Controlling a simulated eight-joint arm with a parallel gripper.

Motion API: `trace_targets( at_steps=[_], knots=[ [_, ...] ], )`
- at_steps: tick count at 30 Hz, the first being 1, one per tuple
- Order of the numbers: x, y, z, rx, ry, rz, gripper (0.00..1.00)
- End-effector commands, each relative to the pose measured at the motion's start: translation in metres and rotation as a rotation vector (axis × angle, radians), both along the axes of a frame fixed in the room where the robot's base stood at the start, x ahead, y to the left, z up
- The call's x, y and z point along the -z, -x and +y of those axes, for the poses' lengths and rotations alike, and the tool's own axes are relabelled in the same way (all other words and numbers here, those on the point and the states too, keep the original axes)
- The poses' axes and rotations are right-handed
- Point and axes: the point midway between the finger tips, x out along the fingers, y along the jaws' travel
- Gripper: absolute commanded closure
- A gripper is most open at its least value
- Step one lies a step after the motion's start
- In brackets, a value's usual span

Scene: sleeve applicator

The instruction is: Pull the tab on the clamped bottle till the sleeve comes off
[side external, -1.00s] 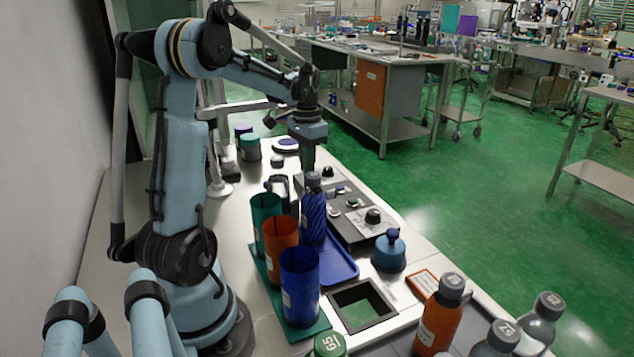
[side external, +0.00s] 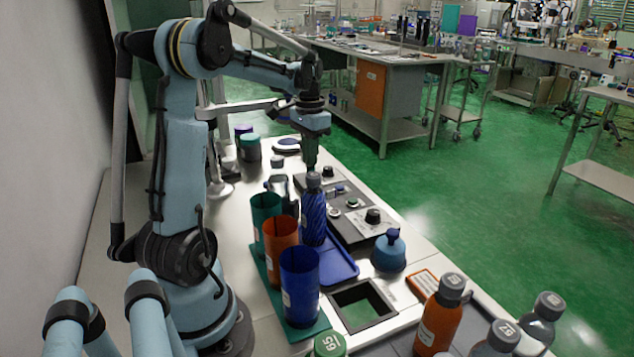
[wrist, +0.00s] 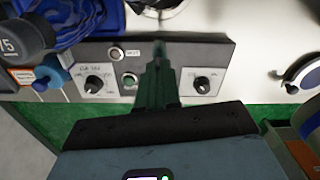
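The bottle in its dark blue twisted sleeve (side external: 313,218) stands upright with a grey cap, beside the control panel (side external: 352,214). In the wrist view the sleeve (wrist: 85,22) shows as crumpled blue folds at the upper left, beside the grey cap (wrist: 20,36). I cannot make out the tab. My gripper (side external: 311,166) is above the far end of the panel, behind the bottle and apart from it. In the wrist view my gripper (wrist: 158,50) points at the panel between its knobs. Its fingers look pressed together, with nothing visible between them.
Teal, orange and blue cups (side external: 300,285) stand in a row left of the bottle. A blue tray (side external: 340,262) lies in front of it. A blue squat bottle (side external: 389,252) and a square opening (side external: 362,305) are nearer. Capped bottles (side external: 441,315) stand at the front right.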

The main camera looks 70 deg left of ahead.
Motion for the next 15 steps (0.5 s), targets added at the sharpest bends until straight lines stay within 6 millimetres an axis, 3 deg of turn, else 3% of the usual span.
trace_targets(
  at_steps=[15],
  knots=[
    [-0.028,-0.004,0.0,0.0,0.0,0.0,1.0]
  ],
)
